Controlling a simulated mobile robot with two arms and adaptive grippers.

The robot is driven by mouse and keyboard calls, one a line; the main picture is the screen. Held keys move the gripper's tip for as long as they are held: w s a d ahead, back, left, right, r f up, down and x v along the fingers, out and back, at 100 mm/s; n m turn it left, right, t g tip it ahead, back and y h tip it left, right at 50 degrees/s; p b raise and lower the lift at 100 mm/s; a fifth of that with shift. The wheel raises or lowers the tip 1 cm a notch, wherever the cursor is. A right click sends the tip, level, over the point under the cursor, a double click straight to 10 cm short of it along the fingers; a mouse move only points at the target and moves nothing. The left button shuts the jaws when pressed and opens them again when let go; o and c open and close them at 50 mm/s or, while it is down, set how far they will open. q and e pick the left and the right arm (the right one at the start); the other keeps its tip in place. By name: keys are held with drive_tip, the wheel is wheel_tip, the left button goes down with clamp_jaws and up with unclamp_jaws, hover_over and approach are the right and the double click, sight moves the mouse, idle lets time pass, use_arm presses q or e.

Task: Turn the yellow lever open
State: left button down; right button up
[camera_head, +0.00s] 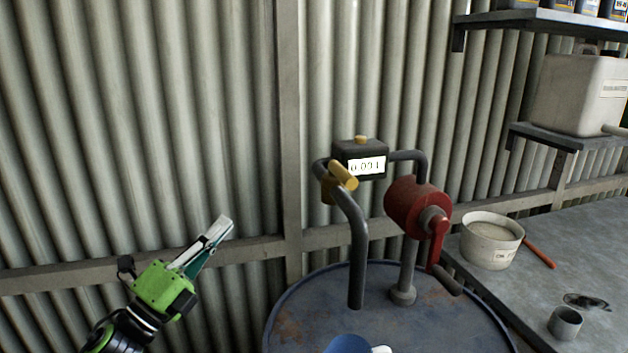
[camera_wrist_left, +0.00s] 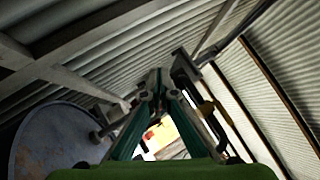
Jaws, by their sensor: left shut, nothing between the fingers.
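The yellow lever (camera_head: 342,175) sits on the dark pipe (camera_head: 357,250) of the pump, just left of the meter reading 0.031 (camera_head: 366,166). A yellow part also shows right of the fingers in the left wrist view (camera_wrist_left: 207,107). My left gripper (camera_head: 224,226) is green with pale fingers, shut and empty. In the head view it is left of the lever and lower, apart from the pump. In the left wrist view its fingers (camera_wrist_left: 160,82) meet at the tips. My right gripper does not show.
A red crank pump (camera_head: 417,208) stands on the blue drum (camera_head: 430,325). A workbench (camera_head: 590,240) at right holds a white tub (camera_head: 490,240), a red stick and a small metal cup (camera_head: 565,322). Shelves hang above it. Corrugated wall stands behind.

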use_arm(q)
drive_tip(key=s+d+r+m+g+h, duration=0.3)
drive_tip(key=s+r+m+g+h, duration=0.35)
drive_tip(key=m, duration=0.75)
drive_tip(key=m+g, duration=0.9)
drive_tip(key=m, duration=0.1)
approach(339, 178)
drive_tip(key=shift+h, duration=0.35)
drive_tip(key=p+x, duration=0.5)
drive_tip(key=p, duration=0.3)
drive_tip(key=shift+f, duration=0.15)
drive_tip(key=shift+w+d+f+p, duration=0.1)
drive_tip(key=shift+w+d+p, duration=0.1)
drive_tip(key=shift+d+p, duration=0.35)
drive_tip(key=shift+d, duration=0.2)
